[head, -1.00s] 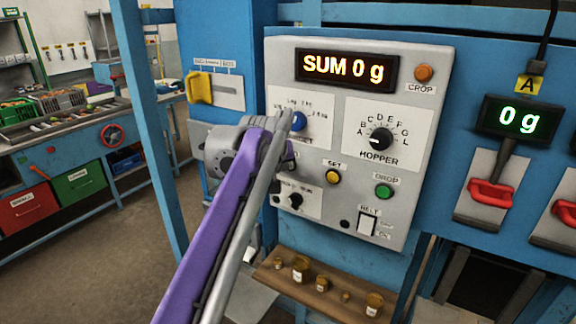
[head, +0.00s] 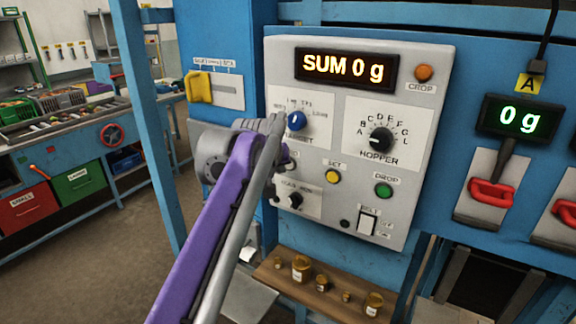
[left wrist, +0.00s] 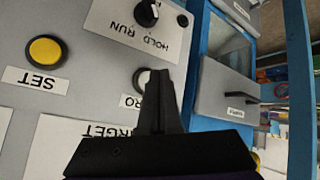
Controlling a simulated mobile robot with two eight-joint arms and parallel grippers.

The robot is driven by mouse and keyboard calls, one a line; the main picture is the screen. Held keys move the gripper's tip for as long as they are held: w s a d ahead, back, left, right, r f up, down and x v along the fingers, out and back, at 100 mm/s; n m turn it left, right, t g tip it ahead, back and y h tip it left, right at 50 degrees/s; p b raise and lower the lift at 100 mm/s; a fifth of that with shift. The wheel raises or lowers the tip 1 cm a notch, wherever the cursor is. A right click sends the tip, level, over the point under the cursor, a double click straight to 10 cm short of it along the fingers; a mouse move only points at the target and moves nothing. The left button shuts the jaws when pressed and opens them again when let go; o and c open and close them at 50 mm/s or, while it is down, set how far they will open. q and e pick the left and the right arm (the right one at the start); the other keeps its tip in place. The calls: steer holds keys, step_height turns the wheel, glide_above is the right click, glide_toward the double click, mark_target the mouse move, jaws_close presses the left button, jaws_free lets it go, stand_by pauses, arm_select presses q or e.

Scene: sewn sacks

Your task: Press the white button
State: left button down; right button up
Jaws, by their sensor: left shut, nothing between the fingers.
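The white button (left wrist: 142,78) shows in the left wrist view as a pale disc in a dark ring, beside a label ending in "RO". The fingers of my left gripper (left wrist: 158,80) are shut and empty. They cover part of the button, and I cannot tell whether they touch it. In the head view my left gripper (head: 284,163) is mostly hidden behind my wrist, at the left side of the grey control panel (head: 345,215). The button cannot be made out clearly there. My right gripper is not in view.
Near the button are the yellow SET button (left wrist: 46,50), a black HOLD/RUN knob (left wrist: 146,12) and a blue TARGET knob (head: 296,121). A green DROP button (head: 383,190) and a HOPPER knob (head: 381,139) sit further right. A shelf with several small jars (head: 301,268) is below.

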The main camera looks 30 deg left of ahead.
arm_select(q)
steer(key=shift+s+a, duration=0.2)
steer(key=shift+s, duration=2.25)
steer(key=s+d+f+m+g, duration=0.1)
steer(key=s+d+f+m, duration=0.1)
steer(key=s+d+f, duration=0.3)
steer(key=s+d+f+m+g+h, duration=0.1)
steer(key=s+d+f, duration=0.4)
steer(key=s+f, duration=0.6)
steer(key=s+d+f+m+g+h, duration=0.1)
steer(key=s+d+f+m, duration=0.2)
steer(key=f, duration=1)
steer(key=s+d, duration=0.2)
steer(key=s, duration=0.3)
steer(key=shift+s+f+m, duration=0.15)
steer(key=shift+s+m, duration=0.1)
steer(key=shift+m, duration=0.05)
